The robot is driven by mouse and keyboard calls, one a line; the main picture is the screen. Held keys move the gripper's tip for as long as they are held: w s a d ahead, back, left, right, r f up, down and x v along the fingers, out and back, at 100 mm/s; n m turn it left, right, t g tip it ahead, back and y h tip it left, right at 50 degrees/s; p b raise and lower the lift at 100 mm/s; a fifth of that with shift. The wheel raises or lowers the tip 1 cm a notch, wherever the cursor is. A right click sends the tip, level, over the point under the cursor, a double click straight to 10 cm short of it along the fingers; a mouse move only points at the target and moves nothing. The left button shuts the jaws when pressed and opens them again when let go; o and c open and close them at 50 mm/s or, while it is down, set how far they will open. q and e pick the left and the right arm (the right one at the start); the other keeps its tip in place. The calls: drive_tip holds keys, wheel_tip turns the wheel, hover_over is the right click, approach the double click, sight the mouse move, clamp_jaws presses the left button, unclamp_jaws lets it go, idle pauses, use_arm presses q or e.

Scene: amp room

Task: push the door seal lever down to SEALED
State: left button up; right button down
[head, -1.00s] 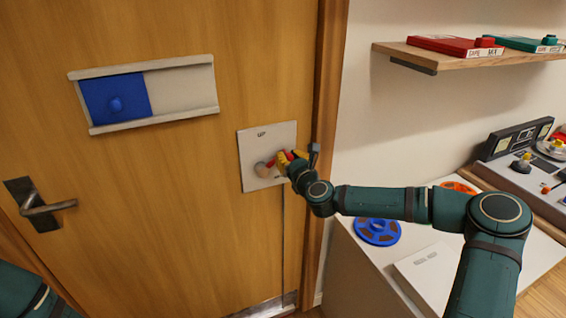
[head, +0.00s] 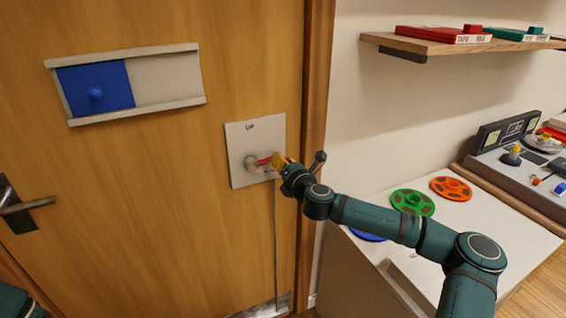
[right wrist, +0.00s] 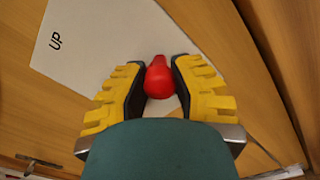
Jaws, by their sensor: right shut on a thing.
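The lower plate is partly hidden. My left gripper is out of view.
A blue sliding panel (head: 95,90) and a metal door handle (head: 25,207) are on the door. Right of the door frame, a white counter (head: 475,235) holds green (head: 412,202) and orange (head: 451,188) reels below a wooden shelf (head: 450,46).

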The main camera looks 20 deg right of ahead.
drive_tip(key=shift+d, duration=0.15)
drive_tip(key=c, duration=0.7)
unclamp_jaws()
drive_tip(key=shift+f, duration=0.1)
drive_tip(key=shift+c, duration=0.2)
drive_tip(key=shift+s, duration=0.2)
drive_tip(key=s, duration=1.1)
drive_tip(key=shift+s+d, duration=0.15)
drive_tip(key=shift+s, duration=0.15)
